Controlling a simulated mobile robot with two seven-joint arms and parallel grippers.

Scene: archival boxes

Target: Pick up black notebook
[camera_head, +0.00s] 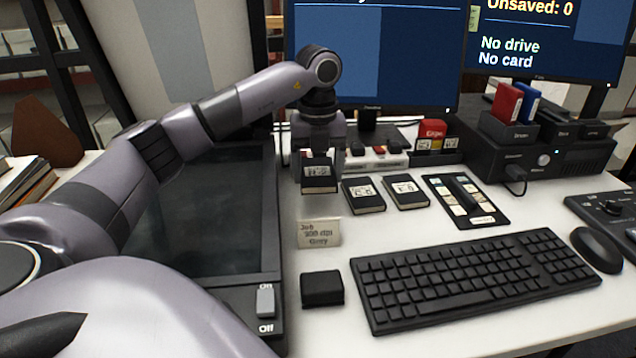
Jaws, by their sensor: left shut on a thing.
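A small black notebook (319,187) with a pale label is between the fingers of my left gripper (320,165). My left gripper points down and is shut on it. The notebook sits a little farther back than the two beside it and looks slightly raised, though its underside is hidden. Two similar black labelled notebooks, one in the middle (363,196) and one at the right (405,192), lie flat on the white table. My right gripper is not in view.
A flat scanner (215,215) lies left, under my left arm. A paper card (319,233), a small black block (322,288) and a keyboard (470,275) are in front. Monitors (375,50) and a black dock (540,150) with red and blue drives stand behind.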

